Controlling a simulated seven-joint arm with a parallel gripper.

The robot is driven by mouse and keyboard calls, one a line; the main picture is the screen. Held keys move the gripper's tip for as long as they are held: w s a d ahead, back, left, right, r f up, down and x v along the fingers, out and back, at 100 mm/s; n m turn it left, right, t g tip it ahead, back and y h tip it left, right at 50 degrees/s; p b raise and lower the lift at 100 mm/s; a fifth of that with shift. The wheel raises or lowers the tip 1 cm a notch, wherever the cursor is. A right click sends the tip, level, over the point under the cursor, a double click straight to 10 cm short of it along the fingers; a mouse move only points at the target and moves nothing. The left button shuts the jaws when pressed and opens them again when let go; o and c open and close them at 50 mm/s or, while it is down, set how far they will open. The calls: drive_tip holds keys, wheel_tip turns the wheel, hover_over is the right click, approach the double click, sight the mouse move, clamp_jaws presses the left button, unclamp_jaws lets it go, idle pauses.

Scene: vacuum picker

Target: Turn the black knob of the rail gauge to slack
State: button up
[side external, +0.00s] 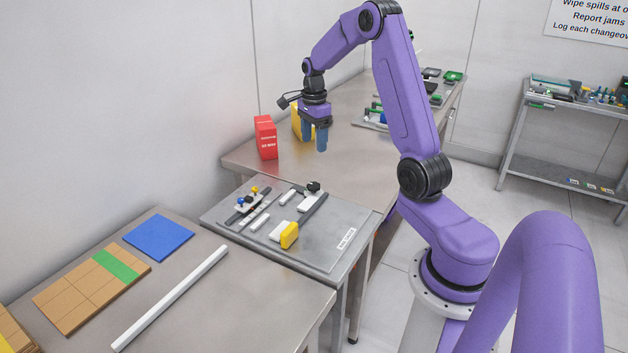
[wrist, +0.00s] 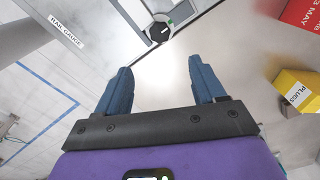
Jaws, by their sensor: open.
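The rail gauge is a grey metal plate (side external: 318,252) on the near bench, carrying dark rails, white blocks and a yellow block. Its black knob (side external: 314,187) sits at the plate's far edge. In the wrist view the knob (wrist: 159,33) is round, at top centre, on a white base with a small green mark beside it. The knob's exact setting is too small to read. My gripper (side external: 321,140) hangs above and beyond the knob, pointing down. In the wrist view my gripper (wrist: 162,82) has its blue fingers wide apart, empty, with the knob ahead of them and untouched.
A red box (side external: 265,140) and a yellow box (side external: 301,122) stand on the far bench; the yellow one reads PLUGS in the wrist view (wrist: 297,93). The bench beneath my gripper is bare.

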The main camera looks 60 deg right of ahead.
sight(314, 185)
wheel_tip(314, 185, down, 14)
drive_tip(key=shift+f, duration=0.15)
idle(0.3)
drive_tip(key=c, duration=1.1)
